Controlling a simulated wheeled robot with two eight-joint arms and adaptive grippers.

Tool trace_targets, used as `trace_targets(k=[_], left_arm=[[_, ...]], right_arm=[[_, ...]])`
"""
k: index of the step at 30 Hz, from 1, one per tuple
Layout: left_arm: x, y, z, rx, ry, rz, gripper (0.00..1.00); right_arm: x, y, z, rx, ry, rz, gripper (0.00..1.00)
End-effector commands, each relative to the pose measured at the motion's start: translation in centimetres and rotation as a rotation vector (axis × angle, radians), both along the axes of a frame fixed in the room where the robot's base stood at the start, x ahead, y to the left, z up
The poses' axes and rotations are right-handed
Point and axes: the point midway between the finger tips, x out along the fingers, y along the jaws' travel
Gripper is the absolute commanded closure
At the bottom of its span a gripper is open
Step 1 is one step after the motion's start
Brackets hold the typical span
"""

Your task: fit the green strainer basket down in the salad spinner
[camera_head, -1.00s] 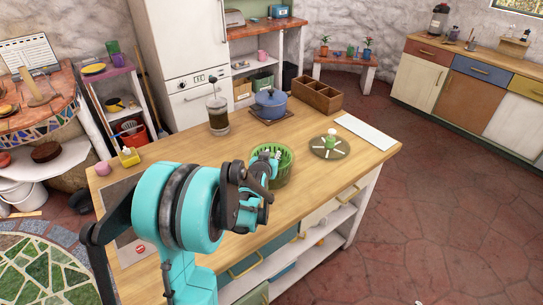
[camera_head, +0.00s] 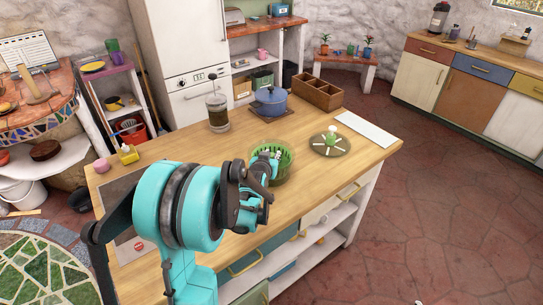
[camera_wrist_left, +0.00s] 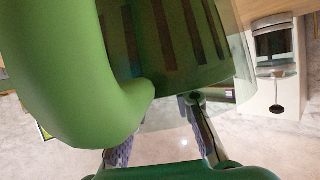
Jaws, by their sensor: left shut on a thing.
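The green strainer basket (camera_head: 286,157) sits inside the clear, greenish bowl of the salad spinner (camera_head: 289,179) near the counter's front edge. My left gripper (camera_head: 266,163) is at the left side of the basket's rim, shut on the basket. In the left wrist view the basket (camera_wrist_left: 55,75) fills the left side, and its slotted wall shows dark through the clear bowl wall (camera_wrist_left: 222,70). How far the basket's bottom is from the bowl's floor is hidden. My right gripper is not in view.
A white board (camera_head: 366,130) lies at the right; the counter's middle is clear.

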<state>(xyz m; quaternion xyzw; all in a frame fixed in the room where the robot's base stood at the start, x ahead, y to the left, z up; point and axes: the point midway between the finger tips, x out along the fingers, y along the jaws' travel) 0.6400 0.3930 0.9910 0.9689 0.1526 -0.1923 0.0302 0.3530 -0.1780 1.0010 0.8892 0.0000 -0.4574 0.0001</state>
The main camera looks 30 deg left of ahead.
Motion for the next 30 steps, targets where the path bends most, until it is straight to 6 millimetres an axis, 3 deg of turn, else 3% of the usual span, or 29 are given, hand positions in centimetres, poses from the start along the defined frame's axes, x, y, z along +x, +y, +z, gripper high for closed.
trace_targets(k=[19,20,22,30], left_arm=[[0.01,0.0,-1.03,0.0,0.0,0.0,1.0],[0.01,0.0,-1.03,0.0,0.0,0.0,0.74],[0.01,0.0,-0.98,0.0,0.0,0.0,0.55],[-0.01,-0.01,-1.02,0.0,0.001,0.0,0.52]], right_arm=[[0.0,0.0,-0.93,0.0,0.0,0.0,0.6],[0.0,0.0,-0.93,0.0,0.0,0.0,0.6],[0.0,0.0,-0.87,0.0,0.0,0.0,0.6],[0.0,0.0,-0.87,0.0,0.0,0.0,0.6]])
